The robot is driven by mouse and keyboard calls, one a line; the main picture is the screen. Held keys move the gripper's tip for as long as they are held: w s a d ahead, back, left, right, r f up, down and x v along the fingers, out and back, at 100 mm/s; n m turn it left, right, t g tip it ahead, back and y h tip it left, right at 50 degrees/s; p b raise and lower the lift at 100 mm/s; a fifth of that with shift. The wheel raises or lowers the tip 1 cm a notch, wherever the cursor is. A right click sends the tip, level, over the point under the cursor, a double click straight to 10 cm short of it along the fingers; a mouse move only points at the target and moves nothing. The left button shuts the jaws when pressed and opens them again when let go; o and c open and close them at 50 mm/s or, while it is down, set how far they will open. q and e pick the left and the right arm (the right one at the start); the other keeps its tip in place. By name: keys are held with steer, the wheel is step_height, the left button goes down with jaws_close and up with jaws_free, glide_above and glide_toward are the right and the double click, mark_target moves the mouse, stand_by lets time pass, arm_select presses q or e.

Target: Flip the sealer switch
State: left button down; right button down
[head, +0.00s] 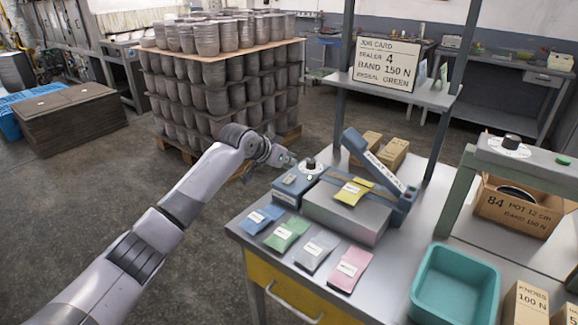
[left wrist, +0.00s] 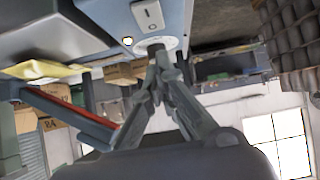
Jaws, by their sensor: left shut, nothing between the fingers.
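The sealer (head: 345,217) stands on the bench with its blue arm (head: 375,160) raised and a yellow pouch (head: 353,191) on top. Its blue control box carries a grey rocker switch (head: 289,179) and a black dial knob (head: 309,163) on a white disc. In the left wrist view the switch (left wrist: 148,15) shows its marks, with a small lit lamp (left wrist: 127,41) and the disc (left wrist: 170,43) near it. My left gripper (head: 291,163) is shut and empty beside the knob, behind the switch. In the left wrist view its fingertips (left wrist: 158,52) overlap the disc and hide the knob. My right gripper is out of view.
Blue, green, white and pink pouches (head: 347,270) lie before the sealer. A teal bin (head: 455,285) stands to the right. A job card (head: 386,66) above reads sealer 4, band 150 N. Small cartons (head: 393,153) stand behind the sealer. A pallet of pots (head: 220,85) stands beyond my left arm.

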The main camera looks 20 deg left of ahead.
mark_target(289, 178)
arm_select(q)
steer(key=shift+w+f, duration=0.1)
steer(key=shift+f, duration=1.25)
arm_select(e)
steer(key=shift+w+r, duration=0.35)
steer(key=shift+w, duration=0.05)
arm_select(q)
steer(key=shift+p, duration=0.85)
steer(key=shift+w+f+b, duration=0.2)
steer(key=shift+f+b, duration=0.15)
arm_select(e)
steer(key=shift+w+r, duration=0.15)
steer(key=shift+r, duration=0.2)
arm_select(q)
steer(key=shift+s, duration=0.1)
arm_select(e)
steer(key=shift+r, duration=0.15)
